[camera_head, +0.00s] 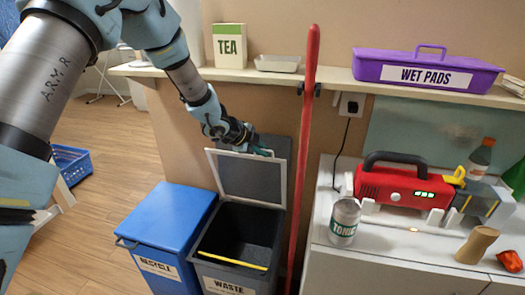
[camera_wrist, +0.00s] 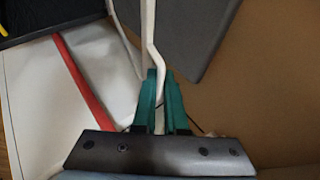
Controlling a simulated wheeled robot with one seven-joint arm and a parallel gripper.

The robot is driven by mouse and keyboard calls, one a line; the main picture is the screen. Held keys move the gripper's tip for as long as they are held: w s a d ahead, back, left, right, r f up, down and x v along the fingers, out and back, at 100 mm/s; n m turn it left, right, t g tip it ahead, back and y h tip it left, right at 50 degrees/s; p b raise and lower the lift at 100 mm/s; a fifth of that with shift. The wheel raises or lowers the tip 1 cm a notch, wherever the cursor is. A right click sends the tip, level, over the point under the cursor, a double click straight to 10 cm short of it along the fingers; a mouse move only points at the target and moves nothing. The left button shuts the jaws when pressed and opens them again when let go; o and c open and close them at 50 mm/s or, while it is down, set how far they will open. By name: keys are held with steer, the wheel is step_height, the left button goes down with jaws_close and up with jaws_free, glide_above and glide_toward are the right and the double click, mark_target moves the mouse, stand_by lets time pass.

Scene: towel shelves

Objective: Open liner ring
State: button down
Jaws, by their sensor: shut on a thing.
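The liner ring (camera_head: 250,203) is a pale, thin square frame. It stands raised, nearly upright, above the waste bin (camera_head: 238,240), whose dark inside is open to view. The dark grey lid (camera_head: 262,180) stands behind the ring. My gripper (camera_head: 266,153) is at the ring's top edge, with its teal fingers shut on it. In the wrist view, the pale bar of the ring (camera_wrist: 149,35) runs down between the fingertips of my gripper (camera_wrist: 161,78). The grey lid (camera_wrist: 190,35) shows beside it.
The blue recycle bin (camera_head: 165,225) stands to the left, closed. A red pole (camera_head: 305,130) stands close on the right. A shelf (camera_head: 320,80) with a tea box (camera_head: 230,46) and purple wet pads box (camera_head: 425,72) is above. A white cabinet with several items is right.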

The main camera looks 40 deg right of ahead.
steer(key=c, duration=1.1)
jaws_free()
steer(key=shift+o, duration=0.6)
steer(key=shift+a+f, duration=0.1)
steer(key=shift+f, duration=0.05)
